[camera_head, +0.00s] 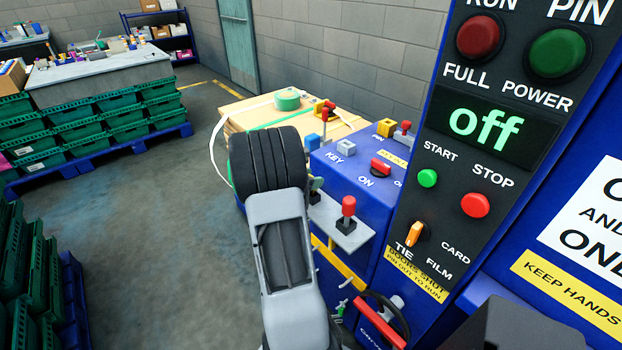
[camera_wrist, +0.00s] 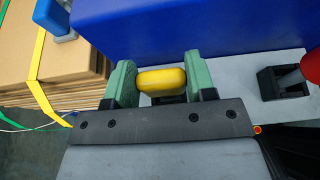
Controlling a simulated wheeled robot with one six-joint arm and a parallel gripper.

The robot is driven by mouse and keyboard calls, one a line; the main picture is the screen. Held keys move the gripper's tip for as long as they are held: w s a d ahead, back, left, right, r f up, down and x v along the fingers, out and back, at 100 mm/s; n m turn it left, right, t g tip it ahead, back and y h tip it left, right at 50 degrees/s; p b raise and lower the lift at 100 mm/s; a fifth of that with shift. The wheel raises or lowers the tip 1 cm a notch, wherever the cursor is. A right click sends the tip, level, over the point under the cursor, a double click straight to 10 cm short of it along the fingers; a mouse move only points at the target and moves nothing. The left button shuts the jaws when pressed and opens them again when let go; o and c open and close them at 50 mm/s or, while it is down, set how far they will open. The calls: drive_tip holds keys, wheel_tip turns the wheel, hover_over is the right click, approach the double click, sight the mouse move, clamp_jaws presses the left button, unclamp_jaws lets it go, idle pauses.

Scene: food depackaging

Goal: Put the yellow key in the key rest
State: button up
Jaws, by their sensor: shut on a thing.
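My gripper (camera_wrist: 160,82) is shut on the yellow key (camera_wrist: 161,79), whose rounded yellow head sits between the two green fingers. In the head view my gripper (camera_head: 316,188) is mostly hidden behind my arm, at the left end of a grey shelf (camera_head: 338,228) on the blue cabinet. This shelf seems to be the key rest; it also shows in the wrist view (camera_wrist: 236,75). A dark part shows just below the yellow head, but I cannot tell whether the key is seated. A red key (camera_head: 348,207) stands upright in a black holder (camera_wrist: 283,83) to the right.
The blue cabinet (camera_head: 345,185) rises behind the shelf, with a red switch (camera_head: 381,168) on top. A tall control panel (camera_head: 470,150) reading "off" stands to the right. A strapped cardboard stack (camera_wrist: 75,55) lies at the left. A red-handled lever (camera_head: 385,322) is below.

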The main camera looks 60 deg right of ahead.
drive_tip(key=shift+f, duration=0.4)
drive_tip(key=o, duration=1)
drive_tip(key=shift+r, duration=0.1)
drive_tip(key=b+v, duration=0.1)
drive_tip(key=v, duration=1.2)
drive_tip(key=shift+w+a, duration=0.2)
drive_tip(key=shift+a, duration=0.15)
drive_tip(key=shift+r, duration=0.15)
